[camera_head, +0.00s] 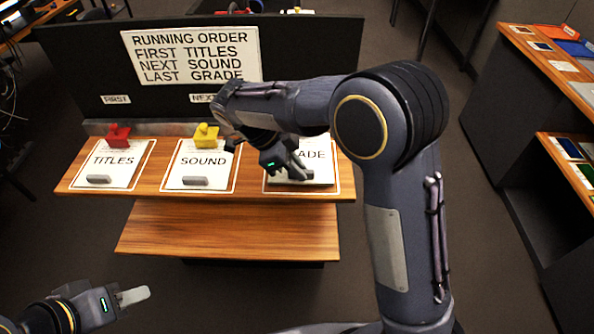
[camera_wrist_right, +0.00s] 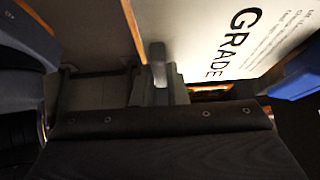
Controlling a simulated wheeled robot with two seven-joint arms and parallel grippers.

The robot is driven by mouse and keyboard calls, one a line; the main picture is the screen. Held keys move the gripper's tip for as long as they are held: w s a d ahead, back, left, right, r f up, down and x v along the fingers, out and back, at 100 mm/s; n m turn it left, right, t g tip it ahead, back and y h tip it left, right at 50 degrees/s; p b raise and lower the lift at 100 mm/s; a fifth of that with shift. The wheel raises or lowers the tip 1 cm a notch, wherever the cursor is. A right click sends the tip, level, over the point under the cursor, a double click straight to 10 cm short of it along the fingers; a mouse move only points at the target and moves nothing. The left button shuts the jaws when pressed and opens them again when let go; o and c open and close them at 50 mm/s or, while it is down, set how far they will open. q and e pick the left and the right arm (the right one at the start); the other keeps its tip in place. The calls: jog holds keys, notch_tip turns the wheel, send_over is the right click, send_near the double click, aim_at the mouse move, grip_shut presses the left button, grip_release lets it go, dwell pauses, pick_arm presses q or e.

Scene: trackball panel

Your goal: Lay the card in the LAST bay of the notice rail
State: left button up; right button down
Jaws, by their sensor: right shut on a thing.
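The white GRADE card (camera_head: 318,155) is at the third, right-hand outlined bay (camera_head: 338,188) of the wooden notice rail (camera_head: 250,185). My right gripper (camera_head: 300,172) is shut on the card near its front edge, covering its grip tab. The card and its lettering also show in the right wrist view (camera_wrist_right: 240,40). I cannot tell whether the card touches the wood. The TITLES card (camera_head: 115,162) lies in the left bay and the SOUND card (camera_head: 203,162) in the middle bay. My left gripper (camera_head: 133,296) is away from the rail at lower left; its opening is unclear.
A RUNNING ORDER sign (camera_head: 190,55) on the dark panel lists titles, sound, grade. A red block (camera_head: 118,134) and a yellow block (camera_head: 206,134) stand behind the first two cards. A lower wooden shelf (camera_head: 230,230) is bare. My right arm hides the panel's right part.

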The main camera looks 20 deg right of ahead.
jog(key=shift+s+f, duration=0.1)
jog(key=shift+f, duration=1.2)
jog(key=shift+f, duration=0.1)
jog(key=c, duration=1.4)
grip_release()
jog(key=shift+c, duration=0.2)
